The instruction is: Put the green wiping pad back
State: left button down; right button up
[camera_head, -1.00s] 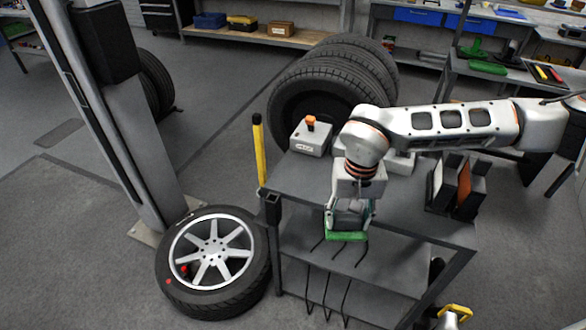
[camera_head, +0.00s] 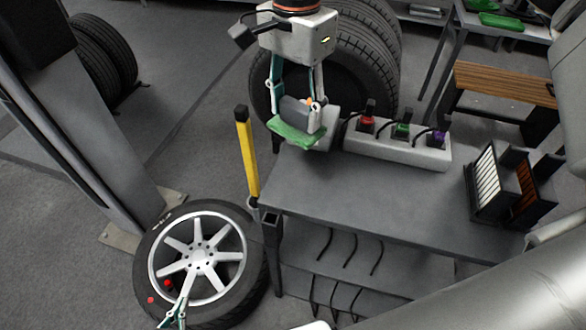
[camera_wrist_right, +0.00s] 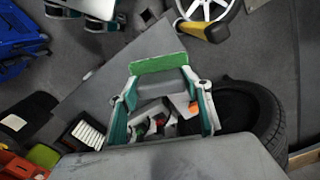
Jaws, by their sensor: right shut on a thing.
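The green wiping pad (camera_head: 297,135) has a flat green face and a grey block on its back. My right gripper (camera_head: 298,105) is shut on it, over the far left part of the dark table (camera_head: 330,190). In the right wrist view the pad (camera_wrist_right: 159,63) spans the fingertips, clear of other things. My left gripper (camera_head: 176,318) is only partly in view at the bottom left, by the near rim of the wheel (camera_head: 147,270). Whether it is open is unclear.
A grey block with red, green and purple-topped items (camera_head: 400,148) stands at the table's back. A box with an orange knob is partly hidden behind the pad. Dark racks (camera_head: 497,183) stand on the right. A yellow post (camera_head: 247,155) rises at the left corner. The tabletop middle is clear.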

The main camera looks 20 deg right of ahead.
aim_at(296, 128)
jog(key=shift+f+b, duration=0.55)
jog(key=shift+f, duration=7.95)
jog(key=shift+f, duration=0.15)
jog(key=o, duration=1)
notch_tip(296, 128, up, 11)
jog(key=shift+p, duration=0.35)
jog(key=shift+r, duration=0.7)
